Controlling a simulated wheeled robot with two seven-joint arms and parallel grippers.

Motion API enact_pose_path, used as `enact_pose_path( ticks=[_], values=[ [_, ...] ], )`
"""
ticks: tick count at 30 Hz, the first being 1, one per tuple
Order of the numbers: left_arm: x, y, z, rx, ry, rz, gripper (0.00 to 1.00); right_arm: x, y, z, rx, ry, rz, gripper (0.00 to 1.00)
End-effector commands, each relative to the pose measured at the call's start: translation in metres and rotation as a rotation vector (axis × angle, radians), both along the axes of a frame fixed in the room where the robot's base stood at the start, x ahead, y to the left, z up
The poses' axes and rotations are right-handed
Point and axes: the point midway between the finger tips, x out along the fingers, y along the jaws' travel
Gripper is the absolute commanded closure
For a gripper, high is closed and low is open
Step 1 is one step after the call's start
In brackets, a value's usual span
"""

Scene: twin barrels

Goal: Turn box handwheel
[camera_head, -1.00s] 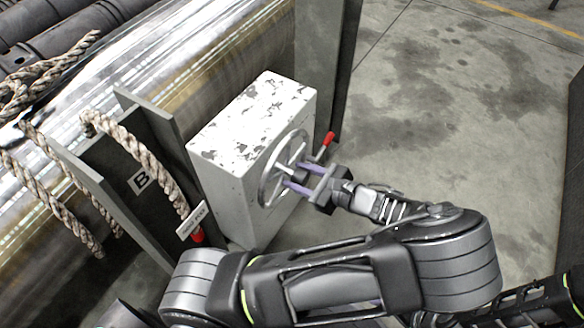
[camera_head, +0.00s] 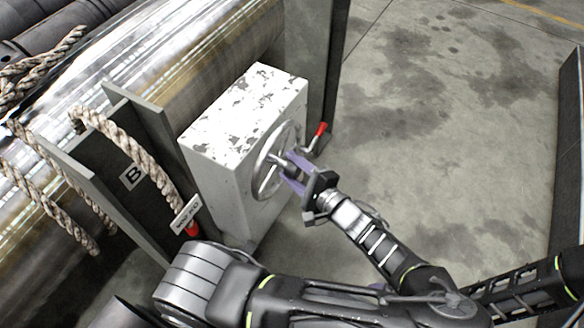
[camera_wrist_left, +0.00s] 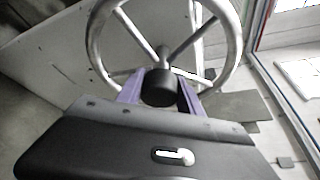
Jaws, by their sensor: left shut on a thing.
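The box (camera_head: 240,115) is pale grey with chipped white paint on top and is fixed beside the large metal roller. Its spoked grey handwheel (camera_head: 264,155) is on the side facing right. My left gripper (camera_head: 287,167) is at the wheel's middle, its purple fingers shut on part of it. In the left wrist view the wheel's rim (camera_wrist_left: 94,40) arches above the gripper (camera_wrist_left: 160,88), and the fingers lie on either side of a dark round knob (camera_wrist_left: 160,88) below the spokes' meeting point. What exactly the fingers touch is partly hidden. My right gripper is out of view.
A red-handled lever (camera_head: 321,128) sticks out just right of the wheel. A plate marked B (camera_head: 132,175), thick rope (camera_head: 135,145) and a small tag (camera_head: 186,213) are left of the box. The concrete floor (camera_head: 440,130) to the right is open.

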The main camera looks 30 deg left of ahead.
Motion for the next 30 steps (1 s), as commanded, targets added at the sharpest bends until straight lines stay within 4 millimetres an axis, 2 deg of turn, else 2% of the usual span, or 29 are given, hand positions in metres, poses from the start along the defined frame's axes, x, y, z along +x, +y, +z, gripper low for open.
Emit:
enact_pose_path(
  ticks=[18,19,26,30],
  values=[
    [-0.0002,-0.0006,-0.0005,0.000,-0.059,0.000,1.00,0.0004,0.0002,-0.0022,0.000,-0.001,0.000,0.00],
    [-0.0002,-0.0006,-0.0005,0.000,-0.059,0.000,0.55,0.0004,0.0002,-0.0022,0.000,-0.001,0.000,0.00],
    [-0.0002,-0.0003,-0.0003,0.001,-0.058,0.001,0.36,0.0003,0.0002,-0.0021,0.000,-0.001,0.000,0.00],
    [-0.0002,-0.0002,-0.0002,0.001,-0.057,0.001,0.36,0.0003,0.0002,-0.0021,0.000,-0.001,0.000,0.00]
  ],
)
